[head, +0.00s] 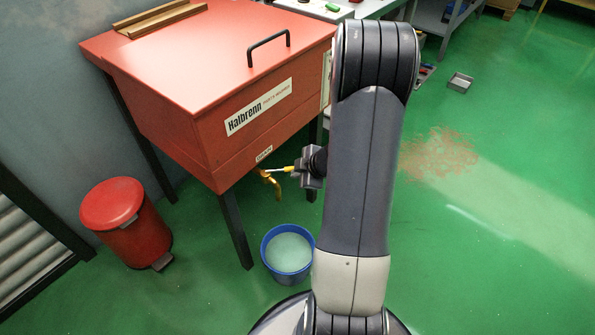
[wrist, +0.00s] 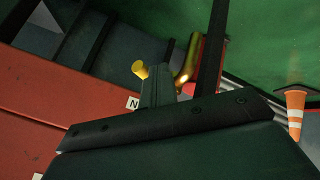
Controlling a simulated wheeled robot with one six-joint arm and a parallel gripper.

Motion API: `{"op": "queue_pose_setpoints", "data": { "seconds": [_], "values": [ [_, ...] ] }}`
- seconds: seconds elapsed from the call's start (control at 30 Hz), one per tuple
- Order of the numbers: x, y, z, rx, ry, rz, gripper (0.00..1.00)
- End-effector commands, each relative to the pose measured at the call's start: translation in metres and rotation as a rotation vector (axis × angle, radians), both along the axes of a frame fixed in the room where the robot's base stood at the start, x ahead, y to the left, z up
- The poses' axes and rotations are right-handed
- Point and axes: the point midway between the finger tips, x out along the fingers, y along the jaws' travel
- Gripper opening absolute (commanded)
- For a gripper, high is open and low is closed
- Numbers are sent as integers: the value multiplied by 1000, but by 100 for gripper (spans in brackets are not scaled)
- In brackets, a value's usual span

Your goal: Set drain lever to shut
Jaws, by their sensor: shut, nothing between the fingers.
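The drain tap (head: 270,184) is brass and sits under the front edge of the red washer cabinet (head: 185,125), below a small label. Its lever (head: 284,169), with a yellow end, points right toward my gripper (head: 298,168). My gripper is shut and empty beside the lever's end; I cannot tell whether they touch. In the wrist view my gripper's fingers (wrist: 160,75) stand between the yellow lever end (wrist: 140,69) on the left and the brass tap part (wrist: 190,62) on the right. The lever's middle is hidden there.
A blue bucket (head: 268,258) with pale liquid stands on the floor below the tap. A red pedal bin (head: 127,225) stands at the left. A dark cabinet leg (head: 236,230) is close to the tap. An orange cone (wrist: 295,112) shows in the wrist view. Green floor at the right is mostly clear.

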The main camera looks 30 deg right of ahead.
Motion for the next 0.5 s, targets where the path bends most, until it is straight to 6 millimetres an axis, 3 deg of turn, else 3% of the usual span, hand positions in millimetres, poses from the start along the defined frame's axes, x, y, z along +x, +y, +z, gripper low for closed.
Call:
{"op": "queue_pose_setpoints", "data": {
  "seconds": [0.5],
  "values": [
    [9,-8,6,1,1,116,0]
  ]
}}
